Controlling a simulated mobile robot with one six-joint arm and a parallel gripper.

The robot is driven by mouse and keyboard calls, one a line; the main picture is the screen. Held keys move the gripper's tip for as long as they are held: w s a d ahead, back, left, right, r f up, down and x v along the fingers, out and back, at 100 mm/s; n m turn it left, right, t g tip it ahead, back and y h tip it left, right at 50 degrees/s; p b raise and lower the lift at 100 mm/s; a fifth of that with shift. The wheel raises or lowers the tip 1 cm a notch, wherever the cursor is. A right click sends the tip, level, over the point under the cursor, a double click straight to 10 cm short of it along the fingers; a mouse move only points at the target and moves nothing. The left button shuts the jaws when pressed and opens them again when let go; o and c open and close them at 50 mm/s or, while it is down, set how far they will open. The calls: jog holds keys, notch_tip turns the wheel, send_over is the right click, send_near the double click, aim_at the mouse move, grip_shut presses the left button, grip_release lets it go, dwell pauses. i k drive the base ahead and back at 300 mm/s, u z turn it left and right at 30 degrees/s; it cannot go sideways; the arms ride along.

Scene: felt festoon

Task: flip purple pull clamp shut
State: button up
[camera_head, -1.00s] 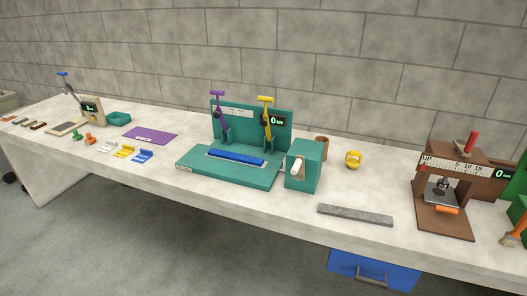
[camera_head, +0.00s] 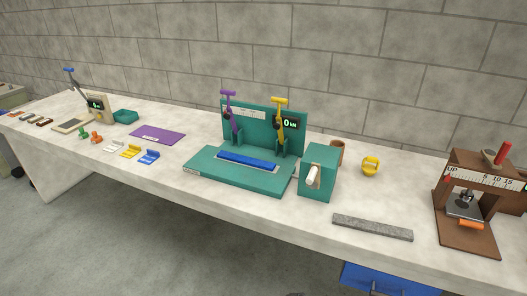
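The purple pull clamp (camera_head: 231,113) is on the left of the teal fixture's back plate (camera_head: 258,112). Its handle stands upright with a purple T-shaped grip at the top. A yellow clamp (camera_head: 280,122) of the same kind stands upright to its right. A blue bar (camera_head: 247,161) lies on the fixture's teal base (camera_head: 211,170) in front of both clamps. A display on the back plate reads 0. My gripper is not in view.
A teal block with a white knob (camera_head: 318,173) stands right of the fixture. A grey bar (camera_head: 372,228) lies near the front edge. A brown press (camera_head: 466,229) stands at the right. A purple mat (camera_head: 157,135) and small coloured pieces (camera_head: 131,152) lie to the left.

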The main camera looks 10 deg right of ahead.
aim_at(229, 116)
jog(key=i, duration=0.65)
jog(key=u, duration=1.4)
jog(key=i, duration=0.45)
jog(key=u, duration=0.1)
